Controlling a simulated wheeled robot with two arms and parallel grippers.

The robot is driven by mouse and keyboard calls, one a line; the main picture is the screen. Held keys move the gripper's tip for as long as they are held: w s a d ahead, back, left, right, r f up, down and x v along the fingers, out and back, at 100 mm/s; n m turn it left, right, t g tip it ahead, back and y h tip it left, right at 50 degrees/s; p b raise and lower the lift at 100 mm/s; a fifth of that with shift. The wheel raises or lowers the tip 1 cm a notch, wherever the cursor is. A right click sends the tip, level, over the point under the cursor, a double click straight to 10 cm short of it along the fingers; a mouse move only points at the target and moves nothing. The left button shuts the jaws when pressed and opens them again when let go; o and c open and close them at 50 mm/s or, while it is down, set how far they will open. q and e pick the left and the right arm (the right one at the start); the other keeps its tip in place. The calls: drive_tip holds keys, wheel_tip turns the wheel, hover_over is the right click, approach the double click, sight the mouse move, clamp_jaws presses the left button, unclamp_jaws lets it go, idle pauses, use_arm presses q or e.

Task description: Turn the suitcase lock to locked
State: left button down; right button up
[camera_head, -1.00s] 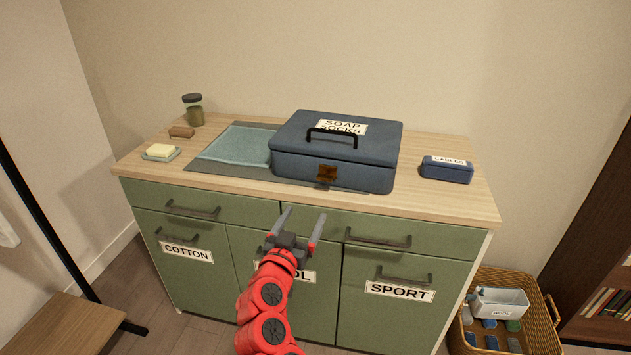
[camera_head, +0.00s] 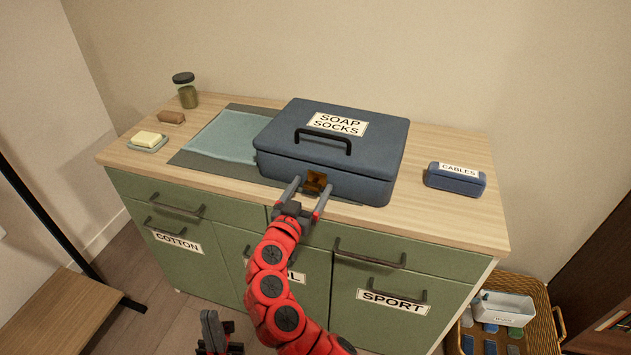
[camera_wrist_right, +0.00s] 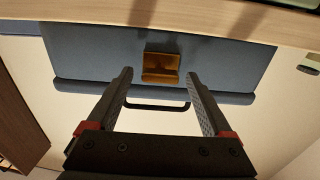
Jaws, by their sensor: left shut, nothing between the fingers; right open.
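The blue suitcase (camera_head: 380,165) lies shut on the counter, with a black handle and a label reading SOAP SOCKS on its lid. Its brass lock (camera_head: 317,181) is on the front face; the lock's turned position cannot be told. My right gripper (camera_head: 311,184) is open, with its fingers just in front of the lock, one to each side in the picture. In the right wrist view, upside down, the lock (camera_wrist_right: 161,66) lies beyond and between the open, empty fingers (camera_wrist_right: 158,82); contact is not seen. My left gripper (camera_head: 211,318) is shut and empty, low before the cabinet.
A blue CABLES case (camera_head: 455,180) stands right of the suitcase. A teal cloth on a grey mat (camera_head: 200,166), a soap dish (camera_head: 148,143), a brown bar (camera_head: 171,118) and a jar (camera_head: 187,95) are to the left. Drawer handles (camera_head: 370,254) jut out below the counter edge.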

drive_tip(key=shift+c, duration=0.9)
clamp_jaws()
